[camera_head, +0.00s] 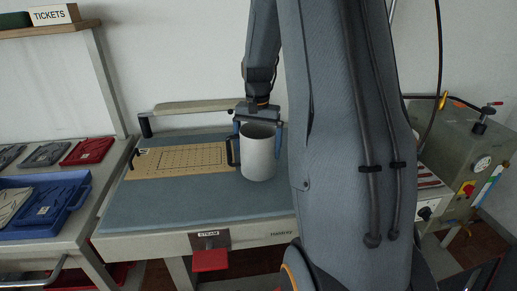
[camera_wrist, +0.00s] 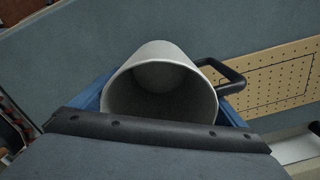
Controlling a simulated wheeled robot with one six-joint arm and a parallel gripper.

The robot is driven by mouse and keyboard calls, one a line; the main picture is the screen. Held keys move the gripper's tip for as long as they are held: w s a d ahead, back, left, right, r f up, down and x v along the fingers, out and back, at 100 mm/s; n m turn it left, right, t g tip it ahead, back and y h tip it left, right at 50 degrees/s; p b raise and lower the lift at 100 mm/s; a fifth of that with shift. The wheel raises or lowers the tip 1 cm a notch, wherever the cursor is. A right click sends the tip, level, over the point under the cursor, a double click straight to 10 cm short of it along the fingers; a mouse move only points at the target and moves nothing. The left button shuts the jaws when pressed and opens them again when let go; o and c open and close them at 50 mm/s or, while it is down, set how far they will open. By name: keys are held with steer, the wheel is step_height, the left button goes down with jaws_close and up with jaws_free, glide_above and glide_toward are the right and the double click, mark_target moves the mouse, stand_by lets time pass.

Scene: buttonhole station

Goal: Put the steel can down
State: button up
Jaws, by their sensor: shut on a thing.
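The steel can (camera_head: 258,158) is a pale grey open-topped can with a black side handle. My gripper (camera_head: 258,135) is shut on it, with blue fingers on either side of its upper wall. The can is upright over the blue-grey padded table (camera_head: 190,207), right of the tan perforated board. I cannot tell whether its base touches the pad. In the wrist view, the can (camera_wrist: 161,90) shows its empty-looking inside, with the handle to the right. The gripper body hides the near part of its wall.
A tan perforated board (camera_head: 180,160) lies on the pad left of the can. A padded bar (camera_head: 195,106) runs along the back. A blue tray (camera_head: 70,205) with folded cloths sits far left. A green machine (camera_head: 465,150) stands right. The pad's front left is clear.

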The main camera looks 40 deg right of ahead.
steer(key=shift+f, duration=0.7)
steer(key=shift+f, duration=0.1)
steer(key=o, duration=1)
